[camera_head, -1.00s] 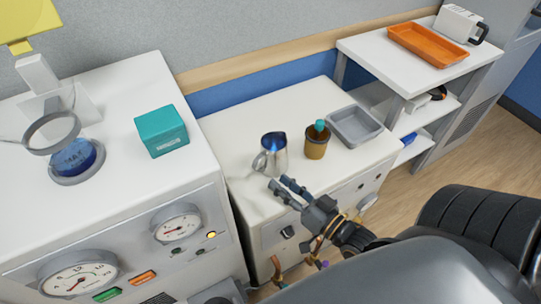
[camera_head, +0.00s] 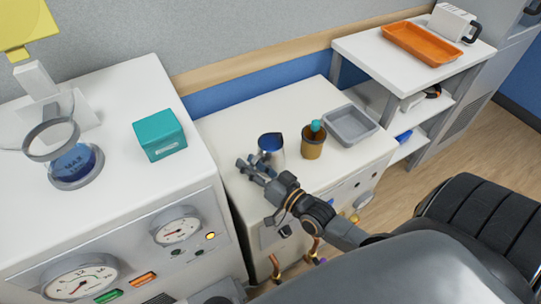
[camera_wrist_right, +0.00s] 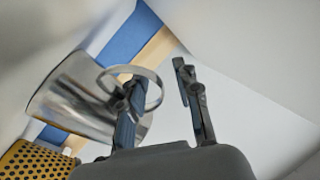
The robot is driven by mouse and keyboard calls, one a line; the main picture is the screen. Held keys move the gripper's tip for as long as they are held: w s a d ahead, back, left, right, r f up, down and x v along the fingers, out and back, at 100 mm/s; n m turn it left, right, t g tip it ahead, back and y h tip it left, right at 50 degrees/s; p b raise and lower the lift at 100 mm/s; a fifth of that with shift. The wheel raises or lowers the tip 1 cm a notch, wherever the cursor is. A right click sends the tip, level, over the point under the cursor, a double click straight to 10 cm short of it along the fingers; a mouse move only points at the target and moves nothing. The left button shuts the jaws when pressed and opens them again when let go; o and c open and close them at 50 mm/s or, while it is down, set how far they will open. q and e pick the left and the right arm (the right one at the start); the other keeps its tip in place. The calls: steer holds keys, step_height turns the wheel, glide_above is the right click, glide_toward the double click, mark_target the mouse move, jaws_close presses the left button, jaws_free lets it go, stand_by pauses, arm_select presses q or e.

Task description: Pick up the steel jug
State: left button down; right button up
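The steel jug (camera_head: 277,158) stands upright on the low white cabinet top, left of a brown cup. My right gripper (camera_head: 254,167) is at its near left side, partly covering it, with the fingers apart. In the right wrist view the shiny jug (camera_wrist_right: 75,95) appears tilted at the left, its handle loop (camera_wrist_right: 158,84) toward my gripper (camera_wrist_right: 152,82). The left finger overlaps the loop; I cannot tell whether it passes through it. The other finger is outside the loop to the right, and the gap is empty. My left gripper is out of view.
An orange tray (camera_head: 422,44) is on the shelf at right.

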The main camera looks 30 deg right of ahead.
steer(key=shift+c, duration=0.2)
jaws_close()
steer(key=shift+r, duration=0.2)
